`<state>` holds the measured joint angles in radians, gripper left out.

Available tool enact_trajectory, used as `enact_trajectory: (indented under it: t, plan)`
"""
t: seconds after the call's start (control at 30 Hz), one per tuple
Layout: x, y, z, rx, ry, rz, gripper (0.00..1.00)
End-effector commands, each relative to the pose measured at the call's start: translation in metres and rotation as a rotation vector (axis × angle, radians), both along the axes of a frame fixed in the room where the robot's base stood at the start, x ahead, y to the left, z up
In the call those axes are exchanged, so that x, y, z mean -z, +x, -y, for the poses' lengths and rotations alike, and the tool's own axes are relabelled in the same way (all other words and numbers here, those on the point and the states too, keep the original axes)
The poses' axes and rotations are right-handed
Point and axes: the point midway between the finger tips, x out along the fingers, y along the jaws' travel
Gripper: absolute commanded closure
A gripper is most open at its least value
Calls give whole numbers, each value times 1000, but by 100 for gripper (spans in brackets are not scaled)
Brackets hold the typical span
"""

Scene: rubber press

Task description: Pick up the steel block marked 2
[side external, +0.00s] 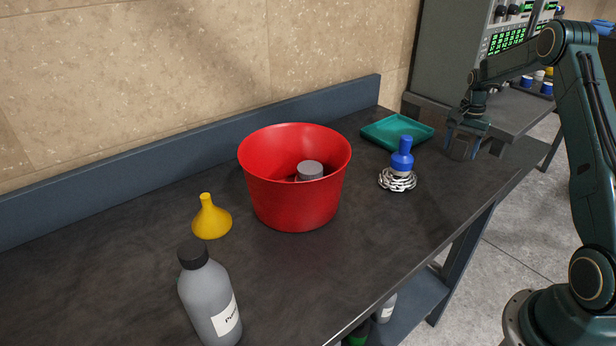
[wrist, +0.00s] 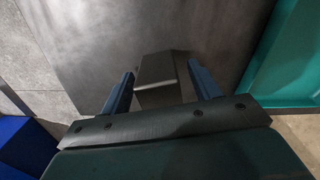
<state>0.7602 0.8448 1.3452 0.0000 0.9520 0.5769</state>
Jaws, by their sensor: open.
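A dark grey steel block (wrist: 158,70) stands on the dark bench in the wrist view, between the two blue fingers of my gripper (wrist: 160,82). Its top face looks plain and no number can be read on it. The fingers are open, one on each side of the block, with a visible gap on both sides. In the side view my gripper (side external: 465,137) points down at the right end of the bench, right of the teal tray. The block (side external: 459,149) is small and dark there, partly hidden by the fingers.
The teal tray (side external: 381,140) lies close to the left of my gripper. A red bucket (side external: 290,195), yellow funnel (side external: 210,220) and grey bottle (side external: 208,295) are farther left. A side table (side external: 500,118) with equipment is behind.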

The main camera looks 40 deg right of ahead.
Motion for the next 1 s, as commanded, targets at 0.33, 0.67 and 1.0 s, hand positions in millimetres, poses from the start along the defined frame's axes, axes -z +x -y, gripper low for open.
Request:
enact_trajectory:
  t: [0.33,0.67,1.0]
  plan:
    - [0,0,0,0,0,0,81]
    - [-3,1,1,0,-4,4,100]
    - [-10,1,1,0,-6,6,100]
